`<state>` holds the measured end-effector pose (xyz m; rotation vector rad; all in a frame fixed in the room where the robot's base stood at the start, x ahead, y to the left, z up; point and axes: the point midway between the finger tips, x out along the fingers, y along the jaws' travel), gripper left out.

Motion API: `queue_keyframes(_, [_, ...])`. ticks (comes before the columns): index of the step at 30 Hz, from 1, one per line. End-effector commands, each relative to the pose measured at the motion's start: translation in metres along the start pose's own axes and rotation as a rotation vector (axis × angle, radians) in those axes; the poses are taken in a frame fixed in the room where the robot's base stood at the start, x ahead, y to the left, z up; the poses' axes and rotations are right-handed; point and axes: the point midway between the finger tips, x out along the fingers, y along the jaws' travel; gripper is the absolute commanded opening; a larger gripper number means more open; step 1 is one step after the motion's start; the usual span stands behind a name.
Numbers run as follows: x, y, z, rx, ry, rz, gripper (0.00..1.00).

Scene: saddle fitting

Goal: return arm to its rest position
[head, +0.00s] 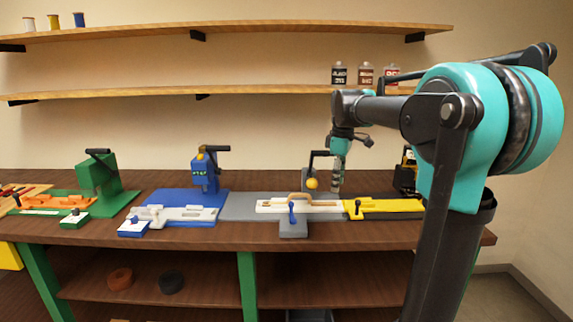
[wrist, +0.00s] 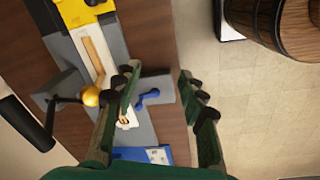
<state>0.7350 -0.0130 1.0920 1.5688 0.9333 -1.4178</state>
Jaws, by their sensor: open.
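My arm reaches in from the right in the head view and bends down over the workbench (head: 150,236). My gripper (head: 338,178) hangs above the grey fixture plate (head: 238,207), behind a pale strip with a tan loop-shaped part on it (head: 299,199).
A yellow fixture (head: 385,208) stands right of the grey one; blue (head: 205,174) and green (head: 98,172) presses stand left. Shelves (head: 250,90) carry bottles (head: 366,75) and spools. A wooden barrel (wrist: 275,20) stands on open floor beyond the bench edge.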

Motion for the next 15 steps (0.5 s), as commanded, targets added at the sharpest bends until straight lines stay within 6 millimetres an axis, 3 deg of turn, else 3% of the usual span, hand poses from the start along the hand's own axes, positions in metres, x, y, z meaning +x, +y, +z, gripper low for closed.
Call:
queue_keyframes(5, [0.059,-0.043,0.029,0.257,0.033,0.052,0.41])
queue_keyframes(12, [0.161,-0.14,0.085,0.739,0.128,0.127,0.41])
queue_keyframes(15, [0.195,-0.179,0.106,0.909,0.171,0.145,0.41])
